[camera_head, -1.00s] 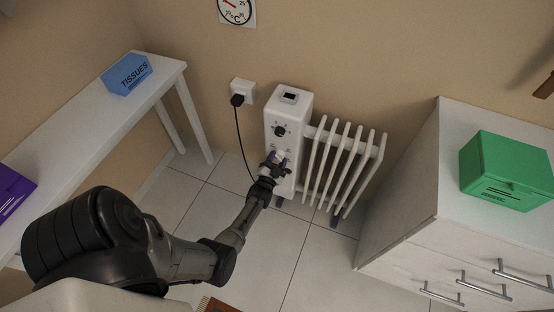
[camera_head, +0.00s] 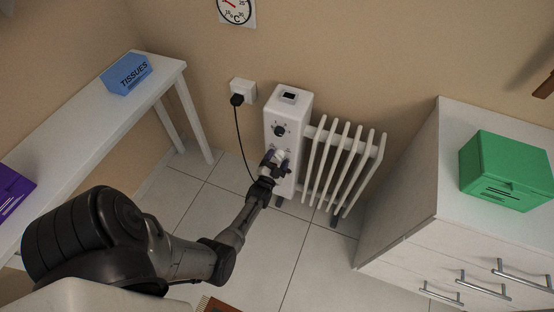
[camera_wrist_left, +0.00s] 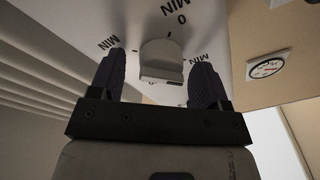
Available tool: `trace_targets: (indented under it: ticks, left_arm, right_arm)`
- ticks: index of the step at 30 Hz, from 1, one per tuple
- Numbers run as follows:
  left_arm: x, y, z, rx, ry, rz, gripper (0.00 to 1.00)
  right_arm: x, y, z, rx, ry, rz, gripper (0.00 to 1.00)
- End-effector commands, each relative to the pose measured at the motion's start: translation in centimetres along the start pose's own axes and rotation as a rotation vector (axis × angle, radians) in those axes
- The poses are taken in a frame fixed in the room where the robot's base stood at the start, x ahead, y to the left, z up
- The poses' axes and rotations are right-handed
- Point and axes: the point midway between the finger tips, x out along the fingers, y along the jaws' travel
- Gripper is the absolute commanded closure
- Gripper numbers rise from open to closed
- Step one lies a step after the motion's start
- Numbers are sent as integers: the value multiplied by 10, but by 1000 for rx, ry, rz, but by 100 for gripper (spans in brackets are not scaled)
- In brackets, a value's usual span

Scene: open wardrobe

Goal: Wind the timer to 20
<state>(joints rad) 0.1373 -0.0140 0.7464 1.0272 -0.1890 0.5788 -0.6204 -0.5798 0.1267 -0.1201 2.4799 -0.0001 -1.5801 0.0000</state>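The timer is a white knob (camera_wrist_left: 162,62) on the white front panel of the heater (camera_head: 290,110), with MIN markings around it. A 0 MIN label sits above the knob in the left wrist view; the other numbers are hidden or cut off. I cannot tell the knob's exact setting. My left gripper (camera_head: 276,157) is at the lower front of the heater. In the left wrist view its two dark fingers (camera_wrist_left: 160,80) stand apart on either side of the knob, with gaps between them and the knob. My right gripper is not in view.
A black dial (camera_head: 280,131) sits above the timer, and a small display is on the heater's top. Radiator fins (camera_head: 340,165) stand right of the panel. A cord runs from the wall plug (camera_head: 237,99). A white drawer cabinet (camera_head: 425,235) is at right, a bench (camera_head: 75,125) at left.

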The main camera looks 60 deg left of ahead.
Motion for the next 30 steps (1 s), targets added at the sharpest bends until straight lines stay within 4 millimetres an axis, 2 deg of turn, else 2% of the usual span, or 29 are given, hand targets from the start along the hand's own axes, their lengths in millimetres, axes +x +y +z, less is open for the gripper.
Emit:
trace_targets:
  ticks: [6, 10, 24, 30]
  left_arm:
    - [-1, -1, -1, 0, 1, -1, 30]
    - [-11, -1, -1, 0, -1, 1, 30]
    - [-99, -1, -1, 0, -2, 1, 30]
    - [-124, -1, -1, 0, 0, 1, 30]
  right_arm:
    - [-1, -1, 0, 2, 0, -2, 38]
    - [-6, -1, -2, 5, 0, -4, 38]
    - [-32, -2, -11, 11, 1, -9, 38]
    - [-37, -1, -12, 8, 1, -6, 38]
